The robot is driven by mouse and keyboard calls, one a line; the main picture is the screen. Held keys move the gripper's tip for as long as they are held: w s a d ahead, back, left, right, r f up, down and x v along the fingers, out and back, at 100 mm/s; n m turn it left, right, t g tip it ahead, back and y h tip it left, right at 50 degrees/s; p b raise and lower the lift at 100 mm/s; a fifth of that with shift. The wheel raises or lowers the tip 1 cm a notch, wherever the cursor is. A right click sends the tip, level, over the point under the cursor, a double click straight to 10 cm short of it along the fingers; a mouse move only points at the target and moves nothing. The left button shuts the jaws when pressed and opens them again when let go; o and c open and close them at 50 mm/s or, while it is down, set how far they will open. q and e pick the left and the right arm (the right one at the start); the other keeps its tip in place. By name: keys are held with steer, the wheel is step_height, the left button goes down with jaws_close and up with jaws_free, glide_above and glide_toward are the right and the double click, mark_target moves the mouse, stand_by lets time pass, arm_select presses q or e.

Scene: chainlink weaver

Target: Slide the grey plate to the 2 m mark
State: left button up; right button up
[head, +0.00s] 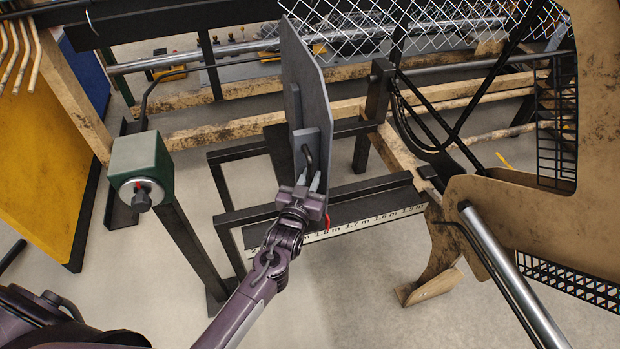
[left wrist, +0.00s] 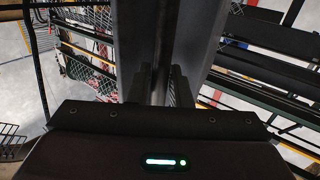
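The grey plate (head: 313,80) stands upright on the frame in the middle of the head view. A dark bent handle (head: 308,157) sticks out from its near lower face. My left gripper (head: 309,182) is at this handle, and in the left wrist view its two fingers (left wrist: 163,88) stand on either side of the dark handle bar, closed around it. A red pointer (head: 327,221) sits below the plate, close to the 1.8 m label. The white scale (head: 372,223) reads 1.5 m at right, rising leftward. My arm covers part of its left end. My right gripper is not in view.
A green box with a round knob (head: 140,165) stands on a post to the left. A wooden machine part (head: 500,205) and a steel rod (head: 510,275) are at right. Chain-link mesh (head: 400,25) hangs behind. The floor in front of the scale is clear.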

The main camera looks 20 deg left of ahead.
arm_select(q)
jaws_close()
steer(key=shift+s+a, duration=0.1)
steer(key=shift+a, duration=0.1)
steer(key=s+a+p, duration=0.6)
steer(key=s+a, duration=0.5)
steer(key=a, duration=0.5)
steer(key=shift+a+p, duration=0.3)
steer(key=shift+p, duration=0.1)
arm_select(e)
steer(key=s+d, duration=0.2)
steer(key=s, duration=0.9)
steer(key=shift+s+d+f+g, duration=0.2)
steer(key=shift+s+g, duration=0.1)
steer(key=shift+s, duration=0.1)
arm_select(q)
steer(key=shift+s+f, duration=0.1)
steer(key=shift+o, duration=1.9)
jaws_free()
steer(key=shift+s+a, duration=0.1)
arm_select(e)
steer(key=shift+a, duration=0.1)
